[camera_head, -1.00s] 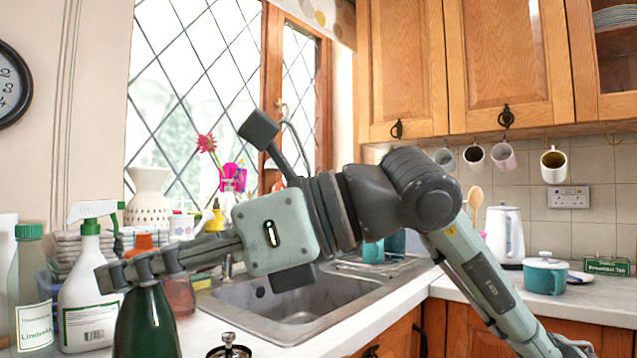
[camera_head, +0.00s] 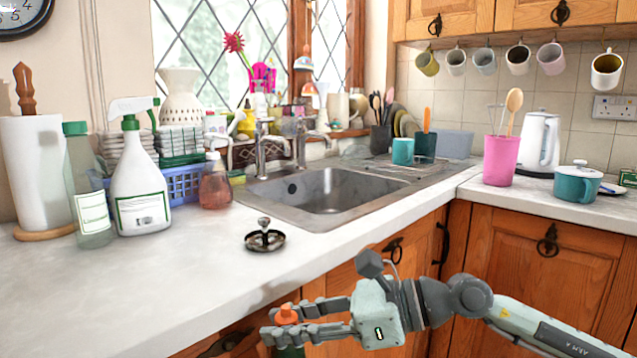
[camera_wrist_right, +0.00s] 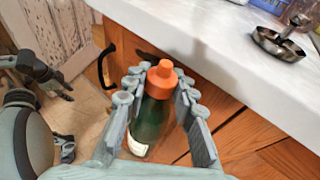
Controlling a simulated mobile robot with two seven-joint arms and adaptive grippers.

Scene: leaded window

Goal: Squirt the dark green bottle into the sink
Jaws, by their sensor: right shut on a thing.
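The dark green bottle (camera_wrist_right: 148,125) has an orange nozzle cap and a pale label, and it stands roughly upright between the fingers of my right gripper (camera_wrist_right: 150,98). In the head view my right gripper (camera_head: 292,322) is shut on it low in front of the cabinets, below the worktop edge. There the orange cap (camera_head: 287,314) shows above the fingers, and most of the bottle is cut off by the frame. The steel sink (camera_head: 345,195) is set in the worktop, farther back and above the gripper; its basin looks empty.
A metal dish (camera_head: 265,240) with a knob sits near the worktop edge (camera_head: 300,245). A white spray bottle (camera_head: 138,185), a clear green-capped bottle (camera_head: 92,195) and a paper roll (camera_head: 38,165) stand left. Taps (camera_head: 262,150) rise behind the sink. The front left worktop is clear.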

